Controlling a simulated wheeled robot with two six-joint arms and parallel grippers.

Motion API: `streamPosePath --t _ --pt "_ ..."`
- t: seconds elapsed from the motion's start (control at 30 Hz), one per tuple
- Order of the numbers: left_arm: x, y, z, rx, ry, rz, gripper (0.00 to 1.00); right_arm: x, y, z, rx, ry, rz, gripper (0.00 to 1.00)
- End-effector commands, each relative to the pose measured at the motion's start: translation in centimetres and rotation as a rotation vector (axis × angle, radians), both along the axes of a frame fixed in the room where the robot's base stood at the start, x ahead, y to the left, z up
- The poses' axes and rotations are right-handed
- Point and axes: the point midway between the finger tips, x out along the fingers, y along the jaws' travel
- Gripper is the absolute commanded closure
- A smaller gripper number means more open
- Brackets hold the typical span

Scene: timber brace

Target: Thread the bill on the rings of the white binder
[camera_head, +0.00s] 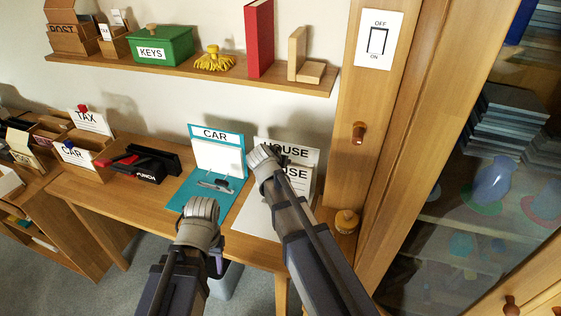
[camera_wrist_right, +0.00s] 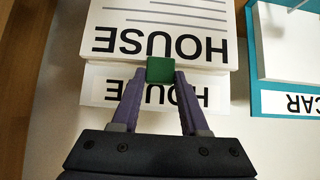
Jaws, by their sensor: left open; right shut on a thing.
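The white binder (camera_head: 262,222) lies on the desk with its upright HOUSE label panel (camera_head: 302,150) at the back. The panel shows upside down in the right wrist view (camera_wrist_right: 97,91). The bill (camera_wrist_right: 160,35), a white sheet marked HOUSE with printed lines, is in front of that panel. It also shows partly in the head view (camera_head: 303,175). My right gripper (camera_wrist_right: 160,72) is shut on a green tab (camera_wrist_right: 160,69) at the bill's headed edge.
The teal CAR binder (camera_head: 233,169) stands left of the white binder. A black hole punch (camera_head: 152,165) and labelled boxes are farther left. A wooden knob-like object (camera_head: 346,221) is at the right. A shelf (camera_head: 190,75) hangs above, beside a tall glass-fronted cabinet (camera_head: 480,190).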

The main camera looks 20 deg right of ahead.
Motion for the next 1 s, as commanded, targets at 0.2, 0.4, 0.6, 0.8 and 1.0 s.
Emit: streamPosePath --t 0.2,0.4,0.6,0.8,1.0 --pt "0.00 0.00 0.01 0.000 0.000 0.000 0.50 0.41 -0.24 0.02 -0.001 -0.001 0.000 1.00" --pt "0.00 0.00 0.01 0.000 0.000 0.000 0.50 0.70 -0.43 0.02 -0.001 -0.001 0.001 1.00" --pt "0.00 0.00 0.01 0.000 0.000 0.000 0.50 0.73 -0.47 0.02 -0.001 -0.001 0.001 1.00" --pt "0.00 0.00 0.01 0.000 0.000 0.000 0.50 0.73 -0.47 0.02 -0.001 -0.001 0.001 0.45" --pt "0.00 0.00 0.00 0.000 0.000 0.000 0.50 0.73 -0.47 0.01 -0.001 0.000 0.001 0.22"
